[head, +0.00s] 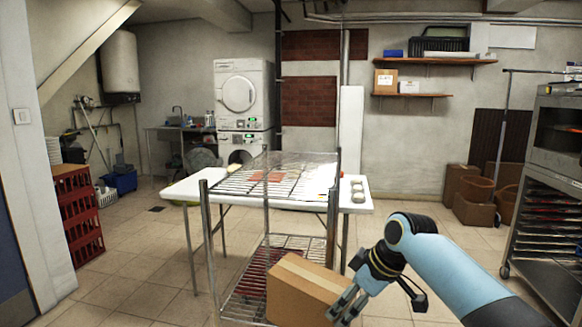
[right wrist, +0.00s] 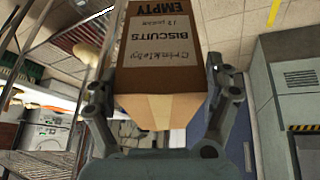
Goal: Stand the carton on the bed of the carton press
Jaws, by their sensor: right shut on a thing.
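The carton (head: 300,292) is a brown cardboard box with a paler tape strip, low in the middle of the head view. My right gripper (head: 347,303) is shut on it from the right. In the right wrist view the carton (right wrist: 160,65) sits between the two fingers and shows the print "EMPTY" and "BISCUITS". What lies under it is cut off by the head view's lower edge. A grey machine (right wrist: 290,75) with a yellow-and-black striped edge stands right in the right wrist view; it may be the carton press, but I cannot tell. No press bed shows in the head view. My left gripper is out of view.
A wire rack (head: 208,240) stands just behind and left of the carton, in front of a white table (head: 183,190). Red crates (head: 78,215) are at left. A metal tray trolley (head: 545,195) is at right. Floor between table and trolley is partly clear.

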